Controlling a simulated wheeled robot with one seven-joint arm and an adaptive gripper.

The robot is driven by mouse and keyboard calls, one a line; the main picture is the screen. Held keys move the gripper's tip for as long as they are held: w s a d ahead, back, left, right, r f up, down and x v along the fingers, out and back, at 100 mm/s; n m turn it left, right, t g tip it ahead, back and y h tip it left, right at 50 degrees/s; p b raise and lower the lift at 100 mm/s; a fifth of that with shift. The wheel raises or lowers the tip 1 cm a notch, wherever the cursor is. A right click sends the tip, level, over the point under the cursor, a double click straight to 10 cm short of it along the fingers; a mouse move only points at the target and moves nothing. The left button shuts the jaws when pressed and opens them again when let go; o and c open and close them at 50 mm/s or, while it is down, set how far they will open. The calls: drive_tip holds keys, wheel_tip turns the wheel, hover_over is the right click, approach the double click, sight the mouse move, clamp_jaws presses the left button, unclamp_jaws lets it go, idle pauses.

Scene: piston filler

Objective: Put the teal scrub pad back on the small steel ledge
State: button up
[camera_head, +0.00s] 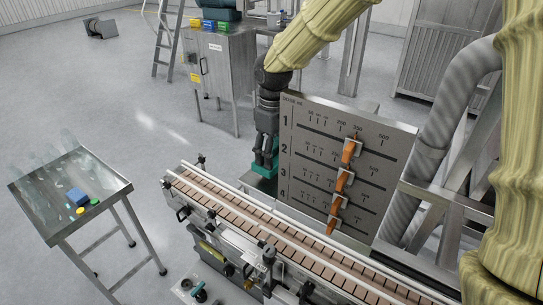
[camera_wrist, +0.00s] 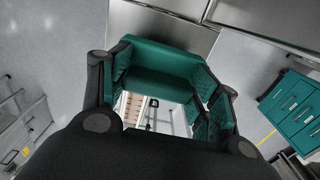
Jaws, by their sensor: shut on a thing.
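My gripper (camera_head: 265,158) points down at the left edge of the upright dosing panel, above the far end of the conveyor. It is shut on the teal scrub pad (camera_head: 262,171), which shows just below the fingertips. In the wrist view the teal pad (camera_wrist: 162,58) lies between the black fingers of my gripper (camera_wrist: 165,85). Steel surfaces (camera_wrist: 165,18) show beyond it in the wrist view. I cannot tell which of them is the small ledge, or whether the pad touches anything.
The dosing panel (camera_head: 345,170) with orange pointers stands directly right of my gripper. The conveyor (camera_head: 230,205) runs below. A steel side table (camera_head: 112,196) with a blue block (camera_head: 77,196) stands at left. A steel cabinet (camera_head: 222,85) with coloured bins is behind. Open floor lies between.

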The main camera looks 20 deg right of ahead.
drive_tip(key=shift+w+f+p, duration=0.15)
drive_tip(key=shift+f+p, duration=0.3)
drive_tip(key=shift+f, duration=0.95)
drive_tip(key=shift+f, duration=0.1)
drive_tip(key=o, duration=1.1)
drive_tip(key=shift+o, duration=0.2)
wheel_tip(320, 180, up, 12)
drive_tip(key=b, duration=0.4)
